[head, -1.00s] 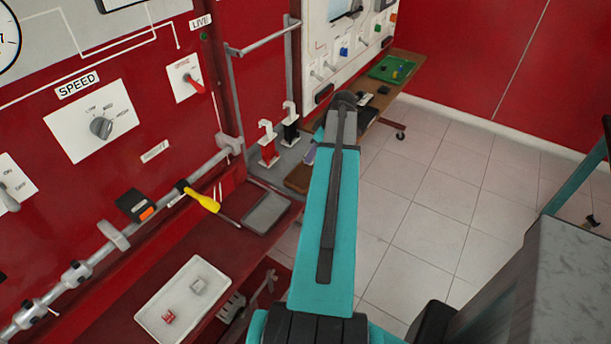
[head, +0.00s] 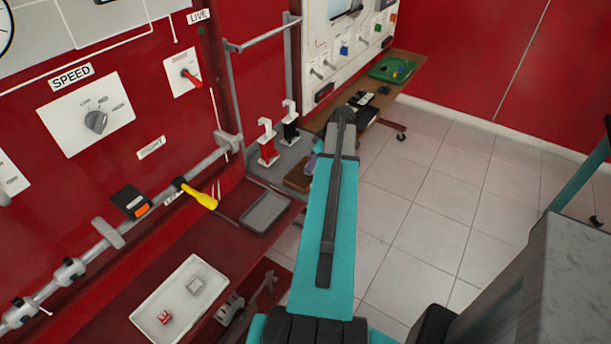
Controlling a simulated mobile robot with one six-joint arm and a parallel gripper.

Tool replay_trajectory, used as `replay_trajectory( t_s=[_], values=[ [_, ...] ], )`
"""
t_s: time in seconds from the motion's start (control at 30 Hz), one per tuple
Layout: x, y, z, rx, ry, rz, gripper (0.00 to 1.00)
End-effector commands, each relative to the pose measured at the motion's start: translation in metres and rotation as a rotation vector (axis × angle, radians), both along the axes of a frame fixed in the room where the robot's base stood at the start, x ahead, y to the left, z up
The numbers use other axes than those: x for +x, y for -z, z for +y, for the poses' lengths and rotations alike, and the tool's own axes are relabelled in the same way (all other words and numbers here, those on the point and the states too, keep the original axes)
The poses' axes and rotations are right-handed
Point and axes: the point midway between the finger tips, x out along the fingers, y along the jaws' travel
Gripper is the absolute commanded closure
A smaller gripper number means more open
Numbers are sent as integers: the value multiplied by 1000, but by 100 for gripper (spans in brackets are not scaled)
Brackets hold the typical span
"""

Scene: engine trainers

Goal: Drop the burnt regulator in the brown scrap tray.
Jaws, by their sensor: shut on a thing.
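My gripper is not in view; my raised arm hides whatever lies behind it, and only a little of its far section shows past the elbow. I see no burnt regulator that I can name. A small brown tray-like thing (head: 297,180) lies at the right end of the red bench, just left of my arm. Its right part is hidden by my arm, and I cannot see what is in it.
A white tray (head: 155,304) on the red bench holds a small red part (head: 164,317) and a pale part (head: 194,286).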

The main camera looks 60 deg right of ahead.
Motion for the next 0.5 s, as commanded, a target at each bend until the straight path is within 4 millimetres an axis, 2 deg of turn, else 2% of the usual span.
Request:
replay_trajectory(
  t_s=[0.17, 0.2, 0.33, 0.5],
  values=[
    [0, 0, 0, -1, 1, 0, 97],
    [0, 0, 0, -1, 1, 0, 72],
    [0, 0, 0, -1, 1, 0, 52],
    [-1, 0, -1, -1, 1, 0, 52]
  ],
)
